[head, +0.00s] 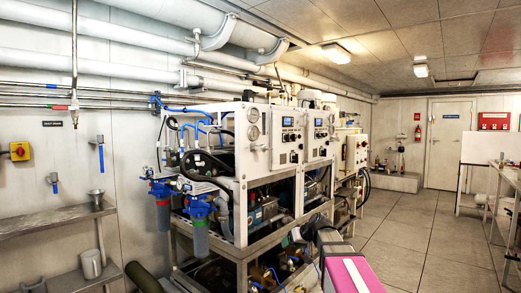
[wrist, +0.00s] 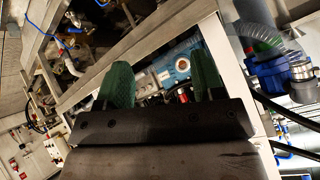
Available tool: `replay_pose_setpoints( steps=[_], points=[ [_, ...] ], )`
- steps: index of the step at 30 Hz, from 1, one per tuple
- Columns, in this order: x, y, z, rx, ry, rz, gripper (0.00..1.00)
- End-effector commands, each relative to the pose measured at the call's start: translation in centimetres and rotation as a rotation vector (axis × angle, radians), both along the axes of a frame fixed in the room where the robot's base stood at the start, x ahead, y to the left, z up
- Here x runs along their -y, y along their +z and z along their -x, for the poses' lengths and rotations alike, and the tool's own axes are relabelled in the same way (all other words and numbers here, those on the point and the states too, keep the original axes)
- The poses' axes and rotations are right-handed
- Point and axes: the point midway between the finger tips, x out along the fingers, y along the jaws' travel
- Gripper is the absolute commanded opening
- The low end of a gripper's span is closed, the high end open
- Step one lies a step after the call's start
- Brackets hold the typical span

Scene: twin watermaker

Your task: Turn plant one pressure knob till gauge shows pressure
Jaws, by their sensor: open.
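The twin watermaker's white frame (head: 241,190) stands left of centre in the head view. Its nearer panel (head: 287,140) has two round gauges, an upper one (head: 253,115) and a lower one (head: 253,133). Their needles are too small to read. I cannot make out the pressure knob for certain in either view, nor which panel is plant one. My gripper (wrist: 160,75) shows in the wrist view with two green fingers apart and nothing held between them. A blue pump-like part (wrist: 180,66) lies beyond the fingers, inside the frame.
Blue-topped filter housings (head: 198,207) and hoses stick out at the frame's left. A steel shelf (head: 60,222) is on the left wall. The tiled floor (head: 415,240) to the right is clear, with a bench (head: 510,178) at the far right.

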Motion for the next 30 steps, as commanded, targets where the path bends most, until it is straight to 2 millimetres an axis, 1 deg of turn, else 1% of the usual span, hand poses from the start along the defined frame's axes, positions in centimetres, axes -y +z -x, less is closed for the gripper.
replay_pose_setpoints(
  steps=[1,2,3,5,6,8,9,11,12,14,15,18,21,24,27,30],
  points=[
    [-0.5,2.7,-1.4,0.054,0.019,-0.026,0.62],
    [-0.8,4.1,-2.0,0.085,0.031,-0.042,0.62],
    [-1.3,6.1,-2.7,0.128,0.047,-0.063,0.62],
    [-1.8,9.2,-3.6,0.193,0.070,-0.092,0.62],
    [-2.2,11.3,-4.2,0.236,0.084,-0.112,0.62],
    [-2.7,14.4,-5.0,0.301,0.106,-0.142,0.62],
    [-3.0,16.6,-5.4,0.346,0.118,-0.160,0.62],
    [-3.5,19.9,-5.9,0.412,0.137,-0.189,0.62],
    [-3.7,22.1,-6.2,0.457,0.149,-0.206,0.62],
    [-4.1,25.4,-6.6,0.522,0.165,-0.232,0.62],
    [-4.3,27.6,-6.7,0.564,0.175,-0.249,0.62],
    [-4.7,32.1,-6.7,0.655,0.195,-0.282,0.62],
    [-4.9,35.5,-6.6,0.722,0.208,-0.308,0.62],
    [-5.0,37.4,-6.4,0.762,0.215,-0.322,0.62],
    [-5.2,38.2,-6.5,0.778,0.217,-0.329,0.62],
    [-5.7,38.3,-6.9,0.779,0.217,-0.331,0.62]
  ],
)
